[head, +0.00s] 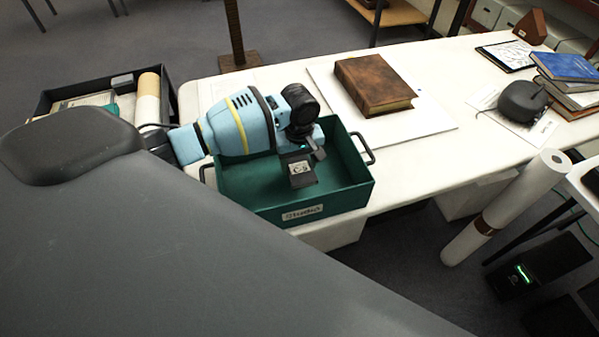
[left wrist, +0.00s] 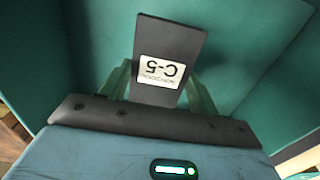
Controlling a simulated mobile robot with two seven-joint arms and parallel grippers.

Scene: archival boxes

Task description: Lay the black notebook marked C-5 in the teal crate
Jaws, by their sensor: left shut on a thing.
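The black notebook marked C-5 (head: 301,180) is over the inside of the teal crate (head: 335,197), with its white label facing up. In the left wrist view the notebook (left wrist: 170,42) is between the fingers of my left gripper (left wrist: 163,93), which is shut on it. In the head view my left gripper (head: 301,157) is above the crate. Teal walls (left wrist: 30,60) surround the notebook in the left wrist view. I cannot tell whether the notebook touches the crate floor. My right gripper is not in view.
A brown leather book (head: 372,84) lies on a white board behind the crate. A dark rounded object (head: 523,100) and stacked books (head: 567,68) are at the right. White tabletop (head: 455,75) is free between.

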